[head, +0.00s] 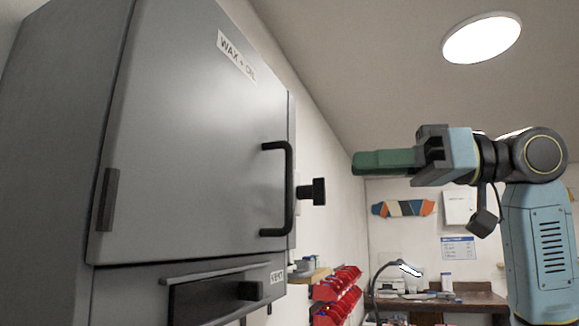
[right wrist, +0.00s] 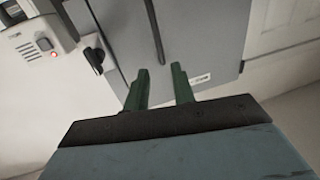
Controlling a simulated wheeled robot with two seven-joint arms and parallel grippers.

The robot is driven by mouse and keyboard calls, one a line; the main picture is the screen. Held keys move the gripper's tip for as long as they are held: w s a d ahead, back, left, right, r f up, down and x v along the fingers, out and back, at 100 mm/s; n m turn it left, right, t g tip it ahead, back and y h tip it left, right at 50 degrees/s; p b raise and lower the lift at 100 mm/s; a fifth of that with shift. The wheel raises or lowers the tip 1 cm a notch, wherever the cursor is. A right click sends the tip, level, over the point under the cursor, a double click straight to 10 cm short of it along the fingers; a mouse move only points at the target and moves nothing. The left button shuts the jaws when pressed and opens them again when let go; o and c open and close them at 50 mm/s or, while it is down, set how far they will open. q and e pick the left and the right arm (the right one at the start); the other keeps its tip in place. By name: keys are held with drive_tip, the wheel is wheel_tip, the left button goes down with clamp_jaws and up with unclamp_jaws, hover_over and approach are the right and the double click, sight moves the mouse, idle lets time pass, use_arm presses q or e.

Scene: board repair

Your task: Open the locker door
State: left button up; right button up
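The grey locker (head: 60,150) fills the left of the head view. Its door (head: 190,140) is shut and carries a label reading "WAX + OIL" (head: 237,55). A black bar handle (head: 289,190) stands upright near the door's right edge. My right gripper (head: 362,163) is to the right of the handle and apart from it, its green fingers pointing left. In the right wrist view the two fingers (right wrist: 160,85) are spread with nothing between them. The door and dark handle (right wrist: 154,30) show beyond them. My left gripper is not in view.
A black knob (head: 314,192) sticks out just right of the handle. In the right wrist view a pale box with a red light (right wrist: 35,45) is at upper left. Red bins (head: 338,285) and a workbench (head: 440,300) stand farther back.

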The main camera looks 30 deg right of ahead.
drive_tip(key=p, duration=0.2)
hover_over(288, 220)
drive_tip(key=shift+w+d, duration=0.15)
drive_tip(key=shift+w, duration=0.1)
drive_tip(key=shift+c, duration=0.5)
clamp_jaws()
